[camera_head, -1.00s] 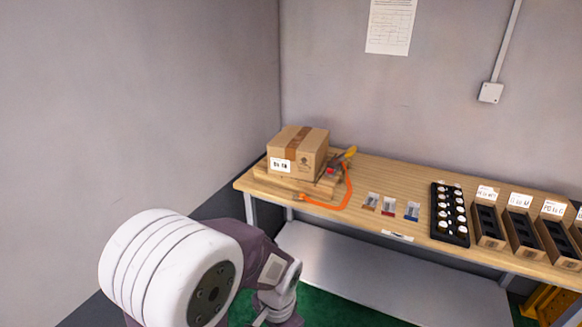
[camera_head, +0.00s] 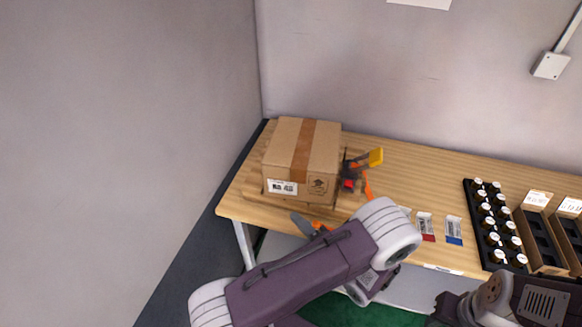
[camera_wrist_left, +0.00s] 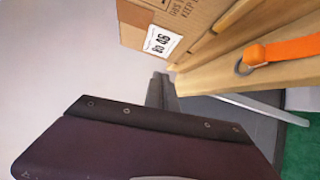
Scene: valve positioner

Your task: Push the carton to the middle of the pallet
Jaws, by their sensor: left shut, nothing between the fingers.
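The brown carton (camera_head: 303,152) with a tape strip and white label sits on the wooden pallet (camera_head: 345,204) at the table's left end. In the left wrist view, the carton (camera_wrist_left: 165,28) is at the top, above the pallet boards (camera_wrist_left: 215,77). My left gripper (camera_head: 303,222) is in front of the pallet, partly hidden by my arm. In the left wrist view its dark fingers (camera_wrist_left: 160,92) are shut and empty, below the labelled corner of the carton, apparently apart from it. My right arm shows at the lower right, but its fingers are not seen.
Small cards (camera_head: 426,227), a black tray of round parts (camera_head: 496,222) and open boxes (camera_head: 545,240) stand further right. Walls close the left and back.

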